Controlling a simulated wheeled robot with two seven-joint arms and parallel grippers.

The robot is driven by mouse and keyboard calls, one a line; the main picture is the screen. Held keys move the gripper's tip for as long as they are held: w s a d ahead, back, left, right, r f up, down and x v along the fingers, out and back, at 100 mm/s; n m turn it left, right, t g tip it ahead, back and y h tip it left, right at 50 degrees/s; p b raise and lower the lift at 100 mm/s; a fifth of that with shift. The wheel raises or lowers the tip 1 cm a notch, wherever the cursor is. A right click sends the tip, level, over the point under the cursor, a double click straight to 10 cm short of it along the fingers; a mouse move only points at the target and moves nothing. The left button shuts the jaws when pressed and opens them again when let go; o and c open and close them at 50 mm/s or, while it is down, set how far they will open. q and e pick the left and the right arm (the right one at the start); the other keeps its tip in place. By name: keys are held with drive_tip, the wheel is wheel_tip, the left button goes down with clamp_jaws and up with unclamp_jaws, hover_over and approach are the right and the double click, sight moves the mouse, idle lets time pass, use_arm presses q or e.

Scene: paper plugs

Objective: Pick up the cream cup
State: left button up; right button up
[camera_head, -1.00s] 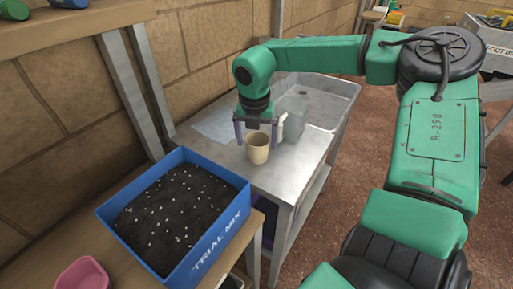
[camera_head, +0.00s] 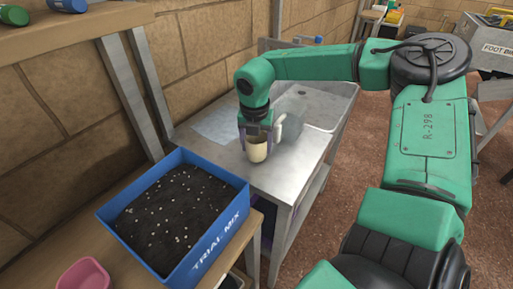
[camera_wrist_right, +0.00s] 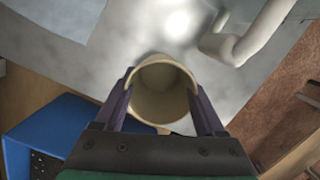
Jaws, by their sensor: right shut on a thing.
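The cream cup (camera_head: 257,150) stands upright on the grey metal sink bench (camera_head: 290,181), near its front edge. My right gripper (camera_head: 257,141) reaches down over it from above, with a finger on either side. In the right wrist view the cup (camera_wrist_right: 161,92) sits between the two purple fingers of the right gripper (camera_wrist_right: 162,105), which are closed on its sides. The cup looks empty, and its open mouth faces the wrist camera. My left gripper does not show in the head view.
A blue box of dark soil (camera_head: 222,238) marked TRIAL MIX stands on the wooden bench at the left. A pink bowl (camera_head: 82,275) sits in front of it. A white spout (camera_head: 279,127) rises close to the right of the gripper. A sink basin (camera_head: 325,105) lies behind.

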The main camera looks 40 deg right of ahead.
wheel_tip(320, 180, up, 19)
drive_tip(key=s+d+p, duration=0.2)
drive_tip(key=s+d, duration=0.6)
drive_tip(key=d, duration=0.4)
drive_tip(key=w+a+n+y+p, duration=0.1)
drive_tip(key=w+a+n+p, duration=0.1)
drive_tip(key=w+a+n, duration=0.35)
drive_tip(key=w+a+n+y+p, duration=0.1)
drive_tip(key=w+a+n+p, duration=0.15)
drive_tip(key=a+n, duration=0.45)
drive_tip(key=shift+n+t, duration=0.3)
drive_tip(key=shift+n, duration=0.25)
drive_tip(key=f+b, duration=0.1)
drive_tip(key=f, duration=0.5)
drive_tip(key=f+b, duration=0.2)
drive_tip(key=f, duration=0.5)
drive_tip(key=f+b, duration=0.2)
drive_tip(key=f, duration=0.4)
drive_tip(key=shift+s+d+f, duration=0.1)
drive_tip(key=shift+d+f, duration=0.2)
drive_tip(key=shift+f, duration=0.1)
drive_tip(key=shift+f+b, duration=0.15)
drive_tip(key=shift+b, duration=0.2)
drive_tip(key=o, duration=1.2)
